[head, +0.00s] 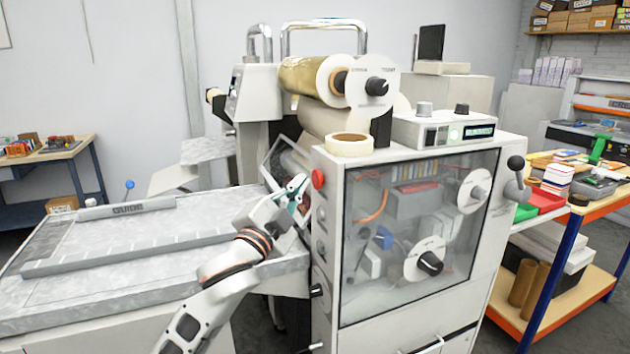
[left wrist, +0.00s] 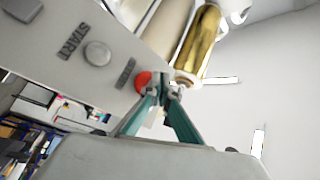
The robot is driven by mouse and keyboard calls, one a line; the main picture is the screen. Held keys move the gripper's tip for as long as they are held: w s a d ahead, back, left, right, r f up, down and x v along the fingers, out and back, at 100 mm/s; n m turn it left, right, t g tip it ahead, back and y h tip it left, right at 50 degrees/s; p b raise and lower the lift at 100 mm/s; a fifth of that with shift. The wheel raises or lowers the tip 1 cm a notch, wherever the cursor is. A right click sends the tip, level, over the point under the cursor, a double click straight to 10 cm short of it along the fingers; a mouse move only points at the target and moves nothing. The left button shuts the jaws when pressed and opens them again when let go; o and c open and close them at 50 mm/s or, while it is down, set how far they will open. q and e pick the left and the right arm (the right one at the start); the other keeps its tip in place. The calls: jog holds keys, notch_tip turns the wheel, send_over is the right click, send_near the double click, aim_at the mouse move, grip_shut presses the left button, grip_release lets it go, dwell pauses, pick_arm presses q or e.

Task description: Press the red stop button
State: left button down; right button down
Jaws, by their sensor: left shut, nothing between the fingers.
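The red stop button (head: 318,179) is round and sits high on the narrow left side panel of the white machine (head: 335,250). In the left wrist view the red button (left wrist: 143,81) shows just beyond my gripper's fingertips and is partly hidden by them. My left gripper (head: 300,186) is shut and empty, just left of the button. In the left wrist view its green fingers (left wrist: 163,88) meet in front of the button's right side. I cannot tell whether they touch it. My right gripper is not in view.
A grey button (left wrist: 97,53) beside the word START is on the same panel. A gold roll (head: 305,77) and a tape roll (head: 349,145) are on top of the machine. A flat feed table (head: 130,240) lies left, and a loaded workbench (head: 560,205) stands right.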

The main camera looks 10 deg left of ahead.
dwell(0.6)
pick_arm(q)
jog(key=shift+d, duration=0.1)
jog(key=shift+w+d+p, duration=0.2)
jog(key=shift+d+p, duration=0.1)
jog(key=shift+w+d, duration=0.25)
jog(key=shift+d, duration=0.05)
dwell(0.9)
jog(key=shift+a+p, duration=0.1)
jog(key=shift+p, duration=0.2)
jog(key=shift+s+a+p, duration=0.4)
jog(key=shift+s+a, duration=0.1)
jog(key=shift+a, duration=0.1)
